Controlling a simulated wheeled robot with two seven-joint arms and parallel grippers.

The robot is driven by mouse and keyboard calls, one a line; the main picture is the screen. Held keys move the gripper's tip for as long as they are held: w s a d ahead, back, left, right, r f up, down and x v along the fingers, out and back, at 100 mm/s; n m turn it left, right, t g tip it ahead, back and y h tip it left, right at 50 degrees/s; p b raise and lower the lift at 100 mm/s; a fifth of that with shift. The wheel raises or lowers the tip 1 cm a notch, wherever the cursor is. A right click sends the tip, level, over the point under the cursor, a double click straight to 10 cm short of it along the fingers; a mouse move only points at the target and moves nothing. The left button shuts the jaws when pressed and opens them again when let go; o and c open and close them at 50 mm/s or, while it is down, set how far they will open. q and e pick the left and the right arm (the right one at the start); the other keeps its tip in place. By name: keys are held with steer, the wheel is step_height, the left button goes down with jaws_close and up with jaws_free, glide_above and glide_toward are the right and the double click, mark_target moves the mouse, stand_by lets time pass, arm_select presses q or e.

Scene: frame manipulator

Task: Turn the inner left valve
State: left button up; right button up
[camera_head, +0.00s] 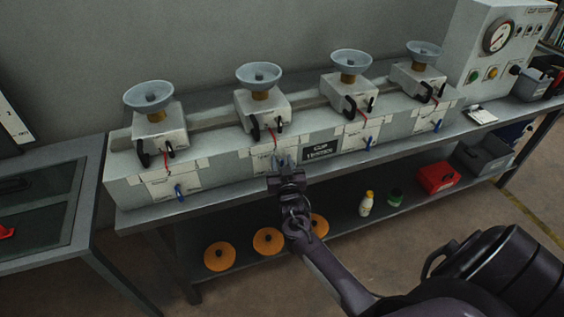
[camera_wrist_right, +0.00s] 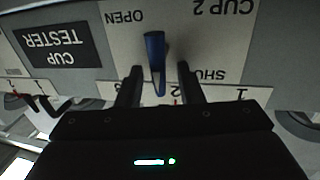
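The inner left valve is a blue handle (camera_wrist_right: 154,62) on the panel marked CUP 2, with OPEN and SHUT labels beside it, upside down in the right wrist view. My right gripper (camera_wrist_right: 158,88) is open, with one finger on each side of the handle and a visible gap to each. In the head view this gripper (camera_head: 284,164) is in front of the second station from the left and largely hides the handle there. My left gripper is not in view.
Other blue valves are at the far left (camera_head: 180,193), inner right (camera_head: 367,142) and far right (camera_head: 438,125) of the grey tester (camera_head: 225,164). A bench shelf below holds orange discs (camera_head: 268,241), a bottle (camera_head: 366,204) and a red box (camera_head: 436,177).

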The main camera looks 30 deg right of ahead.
steer(key=c, duration=0.6)
jaws_close()
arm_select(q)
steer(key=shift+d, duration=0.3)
